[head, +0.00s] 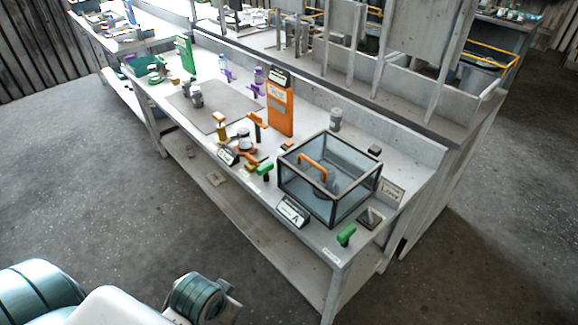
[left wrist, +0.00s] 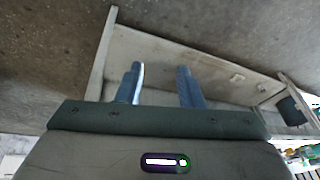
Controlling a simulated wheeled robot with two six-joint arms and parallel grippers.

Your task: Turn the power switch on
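A glass-sided box (head: 330,178) with a dark frame and an orange handle (head: 313,163) on top stands near the right end of the workbench (head: 405,172). A small dark square piece (head: 370,218) lies by the box's right corner. A green-topped piece (head: 346,235) stands at the bench's front right corner, and a similar one (head: 265,168) is left of the box. I cannot tell which piece is the power switch. My left gripper (left wrist: 159,70) shows two blue fingers, apart with nothing between them, above floor and a pale surface. My right gripper is not in view.
Labels (head: 293,212) stand along the bench front. An orange panel (head: 280,108), a grey mat (head: 215,104) and several small orange and purple pieces fill the middle. Uprights and a raised ledge run behind. Open floor (head: 130,215) lies in front of the bench.

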